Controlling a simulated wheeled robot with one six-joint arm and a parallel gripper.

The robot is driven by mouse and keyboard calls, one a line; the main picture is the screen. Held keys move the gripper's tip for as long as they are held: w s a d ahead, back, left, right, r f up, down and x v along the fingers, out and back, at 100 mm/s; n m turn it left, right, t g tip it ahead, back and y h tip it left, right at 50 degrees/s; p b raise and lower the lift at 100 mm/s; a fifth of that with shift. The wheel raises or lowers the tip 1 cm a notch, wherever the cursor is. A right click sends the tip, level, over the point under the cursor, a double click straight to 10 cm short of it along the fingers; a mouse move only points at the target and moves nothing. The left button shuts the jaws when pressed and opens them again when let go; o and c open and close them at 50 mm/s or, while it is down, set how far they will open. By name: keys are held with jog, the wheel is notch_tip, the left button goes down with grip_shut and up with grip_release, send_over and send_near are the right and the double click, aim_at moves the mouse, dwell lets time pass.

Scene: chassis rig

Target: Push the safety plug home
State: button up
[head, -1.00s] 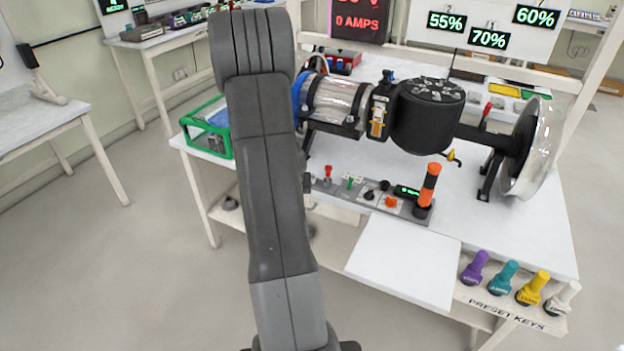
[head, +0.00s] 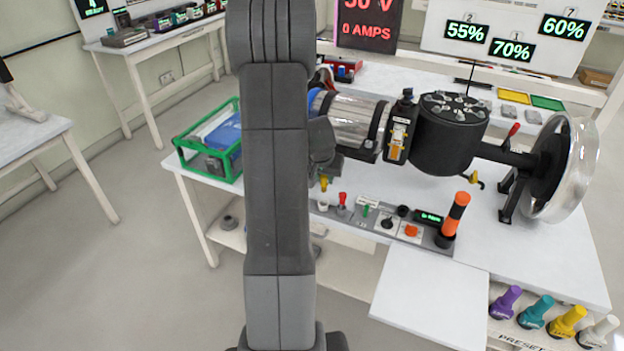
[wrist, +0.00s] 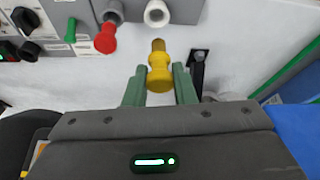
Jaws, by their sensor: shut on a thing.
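My gripper (wrist: 159,82) is shut on a yellow plug (wrist: 159,78), seen between its two green fingers in the wrist view. The plug's brass-coloured tip points towards a white round socket (wrist: 157,13) on the grey panel. In the wrist view a gap shows between tip and socket. In the head view the yellow plug (head: 324,183) shows just right of my arm, above the white socket (head: 323,204). My fingers are largely hidden behind my arm there.
Beside the socket on the panel (head: 372,228) stand a red knob (wrist: 105,38) and a green lever (wrist: 71,30). A black and metal machine (head: 447,135) stands behind. A green-framed box (head: 182,150) is at left. An orange-black post (head: 454,217) stands at the panel's right end.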

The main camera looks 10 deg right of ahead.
aim_at(324, 185)
jog(key=shift+s, duration=0.15)
jog(key=shift+f+b, duration=0.1)
jog(key=shift+b, duration=0.2)
notch_tip(324, 185, down, 4)
jog(key=b, duration=0.4)
jog(key=shift+f+b, duration=0.15)
jog(key=shift+b, duration=0.15)
jog(key=shift+f+b, duration=1.5)
jog(key=shift+b, duration=0.15)
dwell(1.0)
jog(key=o, duration=1)
jog(key=shift+o, duration=0.2)
jog(key=v, duration=1.3)
jog(key=shift+r+p, duration=0.3)
jog(key=shift+r, duration=0.15)
